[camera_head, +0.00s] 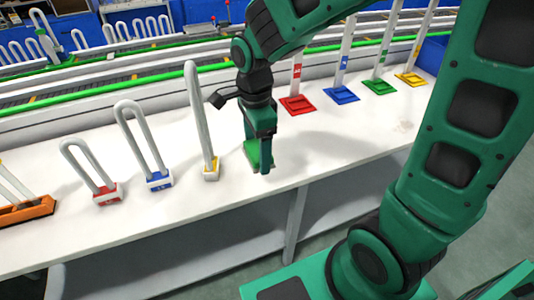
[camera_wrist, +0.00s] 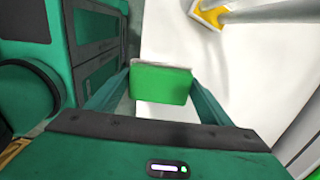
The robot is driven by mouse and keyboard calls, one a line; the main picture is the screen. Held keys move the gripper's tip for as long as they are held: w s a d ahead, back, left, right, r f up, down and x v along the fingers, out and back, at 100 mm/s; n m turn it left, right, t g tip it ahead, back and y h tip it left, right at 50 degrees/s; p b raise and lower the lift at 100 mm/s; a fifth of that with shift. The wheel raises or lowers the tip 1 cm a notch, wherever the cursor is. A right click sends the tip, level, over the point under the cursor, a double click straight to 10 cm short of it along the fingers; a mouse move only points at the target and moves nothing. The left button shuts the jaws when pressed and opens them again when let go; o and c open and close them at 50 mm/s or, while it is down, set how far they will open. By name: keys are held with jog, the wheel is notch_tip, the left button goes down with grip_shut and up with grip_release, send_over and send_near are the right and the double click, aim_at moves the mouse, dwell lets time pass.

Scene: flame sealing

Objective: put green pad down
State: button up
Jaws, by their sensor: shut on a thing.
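The green pad (camera_head: 253,153) is a small bright green block between the fingers of my gripper (camera_head: 263,160). It sits low over the white table (camera_head: 330,160), close to the front edge; I cannot tell whether it touches the surface. In the wrist view the green pad (camera_wrist: 160,84) shows between the two teal fingers, with a pale strip along its far edge. My gripper points down and is shut on the pad. The fingers partly hide the pad in the head view.
Just left stands a white U-shaped tube on a yellow base (camera_head: 211,172), then tubes on blue (camera_head: 159,181) and red (camera_head: 107,194) bases. Red (camera_head: 297,105), blue (camera_head: 341,95), green (camera_head: 380,87) and yellow (camera_head: 410,79) plates with posts stand behind right. Table right of my gripper is clear.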

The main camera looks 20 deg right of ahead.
jog(key=w+d+f, duration=0.4)
jog(key=w+d, duration=0.1)
jog(key=shift+w+d+f, duration=0.15)
jog(key=shift+d+f, duration=0.15)
jog(key=shift+f, duration=2.1)
jog(key=shift+f, duration=0.1)
jog(key=shift+f, duration=0.15)
